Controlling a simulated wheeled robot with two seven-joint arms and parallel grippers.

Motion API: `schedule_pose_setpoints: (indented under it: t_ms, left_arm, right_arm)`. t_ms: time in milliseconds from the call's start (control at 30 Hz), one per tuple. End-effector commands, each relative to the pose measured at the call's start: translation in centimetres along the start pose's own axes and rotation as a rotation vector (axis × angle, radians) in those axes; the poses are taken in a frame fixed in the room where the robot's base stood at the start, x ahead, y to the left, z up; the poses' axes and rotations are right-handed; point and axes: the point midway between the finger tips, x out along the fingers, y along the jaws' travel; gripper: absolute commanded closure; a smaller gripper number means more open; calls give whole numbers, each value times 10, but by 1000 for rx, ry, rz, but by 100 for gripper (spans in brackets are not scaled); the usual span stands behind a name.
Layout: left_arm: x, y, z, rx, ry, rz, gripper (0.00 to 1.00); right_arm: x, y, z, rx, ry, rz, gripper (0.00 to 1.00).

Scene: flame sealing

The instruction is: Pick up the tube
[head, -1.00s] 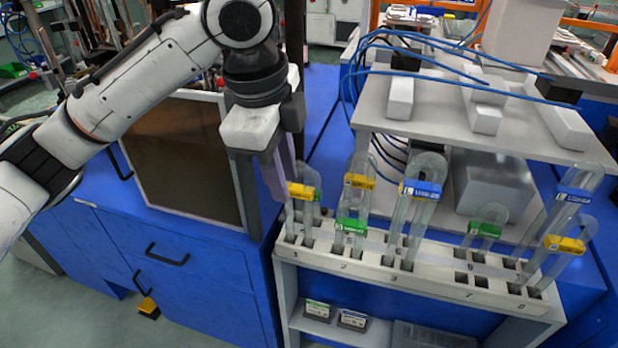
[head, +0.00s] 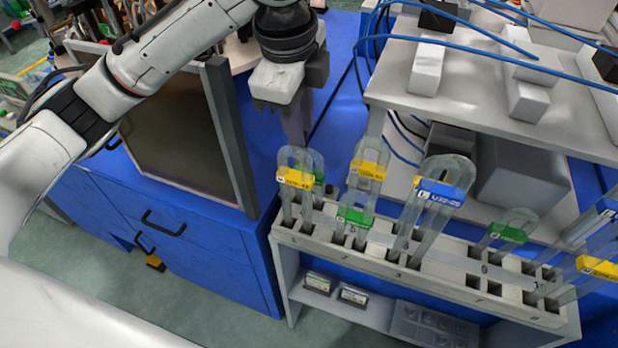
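Several clear U-shaped tubes stand in a white rack with numbered slots (head: 385,262), each with a coloured label. At the left end is a yellow-labelled tube (head: 294,178) with a green-labelled one close behind it. Further right are another yellow-labelled tube (head: 368,172), a green-labelled tube (head: 354,217), a large blue-labelled tube (head: 437,197) and a short green-labelled tube (head: 507,232). More tubes lean at the right edge. My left gripper (head: 297,138) points down just above and behind the leftmost tubes. Its fingers overlap in this view, so their opening is hidden. My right gripper is out of view.
A grey shelf (head: 485,85) with white blocks and blue cables stands behind the rack. A dark framed panel (head: 180,135) stands on the blue cabinet (head: 195,238) at left. Small boxes (head: 352,295) sit on the shelf below the rack.

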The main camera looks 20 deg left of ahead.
Motion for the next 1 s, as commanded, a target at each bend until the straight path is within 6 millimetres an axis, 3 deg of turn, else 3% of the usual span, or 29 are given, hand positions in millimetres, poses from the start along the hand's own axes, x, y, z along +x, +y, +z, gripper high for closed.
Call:
schedule_pose_setpoints:
  t_ms: [300,567,700,1000]
  left_arm:
    - [41,3,-7,1,-1,3,77]
    - [44,3,-8,0,0,0,77]
    - [43,3,-7,0,0,0,100]
    - [43,3,-7,0,0,0,100]
  right_arm:
    - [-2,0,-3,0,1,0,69]
    - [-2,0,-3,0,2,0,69]
    - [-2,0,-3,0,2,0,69]
    - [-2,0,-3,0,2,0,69]
